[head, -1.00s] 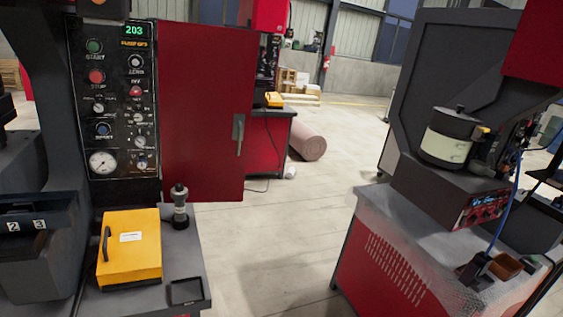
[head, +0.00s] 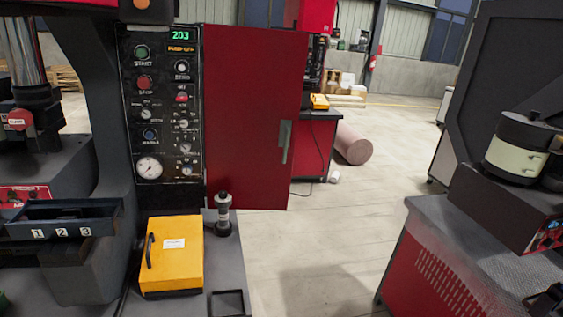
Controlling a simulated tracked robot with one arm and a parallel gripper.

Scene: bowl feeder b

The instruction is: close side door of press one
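The red side door (head: 252,110) stands open in the head view, swung out to the right of the press's black control panel (head: 163,110). Its grey handle (head: 285,141) is near the door's right edge. The panel carries several buttons, a gauge and a green display reading 203. The press body (head: 101,110) is dark grey and stands left of the panel. My gripper is not in view, and nothing of mine touches the door.
A yellow box (head: 183,262) with a black handle and a dark cylindrical fitting (head: 223,213) stand on the press's table, below the door. A bowl feeder (head: 517,148) sits on a red cabinet (head: 440,270) at right. Clear floor (head: 335,230) lies between. A pink roll (head: 353,145) lies behind.

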